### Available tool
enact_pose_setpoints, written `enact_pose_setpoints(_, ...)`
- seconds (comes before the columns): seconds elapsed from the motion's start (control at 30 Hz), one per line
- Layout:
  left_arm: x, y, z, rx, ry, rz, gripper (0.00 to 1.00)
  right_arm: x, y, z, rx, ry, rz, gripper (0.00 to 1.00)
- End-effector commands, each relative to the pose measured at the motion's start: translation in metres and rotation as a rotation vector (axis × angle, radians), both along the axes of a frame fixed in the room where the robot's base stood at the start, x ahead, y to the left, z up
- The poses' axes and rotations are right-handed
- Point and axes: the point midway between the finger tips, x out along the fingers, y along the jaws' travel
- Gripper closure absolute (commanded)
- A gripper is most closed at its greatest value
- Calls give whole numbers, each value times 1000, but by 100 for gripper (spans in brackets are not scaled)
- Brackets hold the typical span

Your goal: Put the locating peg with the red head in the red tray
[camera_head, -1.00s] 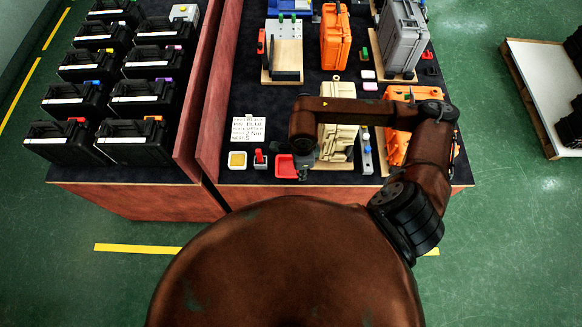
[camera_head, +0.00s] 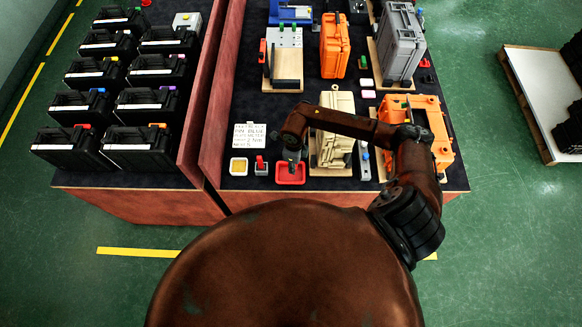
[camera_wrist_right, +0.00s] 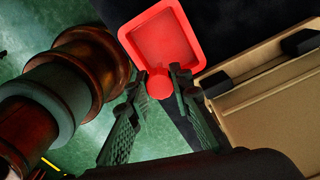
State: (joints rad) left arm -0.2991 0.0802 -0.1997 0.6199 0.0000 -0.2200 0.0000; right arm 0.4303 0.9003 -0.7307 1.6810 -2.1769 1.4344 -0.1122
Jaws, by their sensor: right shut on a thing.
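The red tray (camera_head: 290,180) sits near the front edge of the dark table; it also shows in the right wrist view (camera_wrist_right: 163,38). My right gripper (camera_head: 291,162) is over the tray's far part in the head view. In the right wrist view my right gripper (camera_wrist_right: 160,90) is shut on the locating peg, whose round red head (camera_wrist_right: 160,86) shows between the fingertips. The head overlaps the tray's near edge in that view. The peg's shank is hidden, and its height above the tray is hard to tell. My left gripper is not in view.
A beige case (camera_head: 334,140) stands close on the right, with an orange case (camera_head: 428,115) beyond.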

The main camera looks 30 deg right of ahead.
Motion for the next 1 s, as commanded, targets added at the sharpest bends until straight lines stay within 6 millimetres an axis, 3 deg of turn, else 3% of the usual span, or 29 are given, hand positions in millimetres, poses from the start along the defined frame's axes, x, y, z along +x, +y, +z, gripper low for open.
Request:
enact_pose_setpoints(0.27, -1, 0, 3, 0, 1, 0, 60, 17, 3, -20, 1, 1, -1, 99)
enact_pose_setpoints(0.5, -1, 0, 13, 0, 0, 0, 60, 16, 3, -48, 0, 1, 0, 99)
enact_pose_setpoints(0.9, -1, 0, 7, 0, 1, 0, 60, 17, 2, -55, -1, 0, 1, 99)
enact_pose_setpoints(0.93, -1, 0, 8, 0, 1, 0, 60, 17, 2, -54, -1, 1, 1, 78)
enact_pose_setpoints(1.0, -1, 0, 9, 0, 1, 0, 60, 16, 2, -54, -1, 1, 1, 73)
